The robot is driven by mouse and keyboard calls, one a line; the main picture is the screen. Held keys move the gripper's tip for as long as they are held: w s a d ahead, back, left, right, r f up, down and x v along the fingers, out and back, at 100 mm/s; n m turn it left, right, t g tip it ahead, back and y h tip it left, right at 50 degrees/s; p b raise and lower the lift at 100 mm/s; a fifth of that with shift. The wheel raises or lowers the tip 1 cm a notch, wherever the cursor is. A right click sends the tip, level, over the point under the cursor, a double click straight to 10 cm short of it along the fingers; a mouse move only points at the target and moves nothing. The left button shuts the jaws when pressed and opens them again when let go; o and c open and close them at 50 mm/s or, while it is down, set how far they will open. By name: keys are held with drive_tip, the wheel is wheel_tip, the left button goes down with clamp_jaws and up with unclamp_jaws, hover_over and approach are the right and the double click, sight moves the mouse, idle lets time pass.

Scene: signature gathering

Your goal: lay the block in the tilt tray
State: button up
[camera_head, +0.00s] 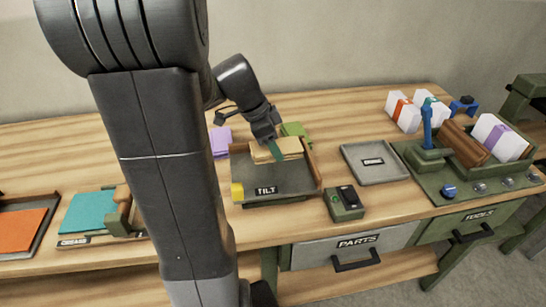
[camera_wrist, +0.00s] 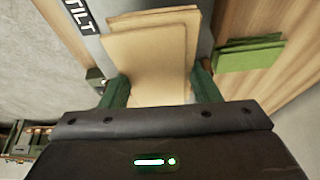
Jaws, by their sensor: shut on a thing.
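The tilt tray (camera_head: 275,185), grey with wooden side walls and a TILT label, stands on the workbench in the head view. A tan block (camera_head: 288,146), looking like stacked sheets, is at the tray's back part. My gripper (camera_head: 274,150) comes down onto it from above. In the wrist view the block (camera_wrist: 150,50) lies between the two green fingers of my gripper (camera_wrist: 161,88), which is shut on it. Its layers look slightly offset from each other. Whether its underside touches the tray floor cannot be told. The tray's label (camera_wrist: 80,15) shows at the upper left there.
Green sheets (camera_head: 296,130) and purple sheets (camera_head: 220,141) lie behind the tray. A small green device (camera_head: 346,204) stands at its front right, and an empty grey tray (camera_head: 370,174) farther right. A green organiser (camera_head: 425,185) holds white bundles. A teal sheet tray is left.

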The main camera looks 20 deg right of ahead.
drive_tip(key=shift+f, duration=2.1)
drive_tip(key=shift+f, duration=0.2)
drive_tip(key=o, duration=1.1)
drive_tip(key=shift+r, duration=0.1)
drive_tip(key=shift+c, duration=0.2)
drive_tip(key=shift+r, duration=0.2)
drive_tip(key=v, duration=1.2)
drive_tip(key=shift+a+f, duration=0.1)
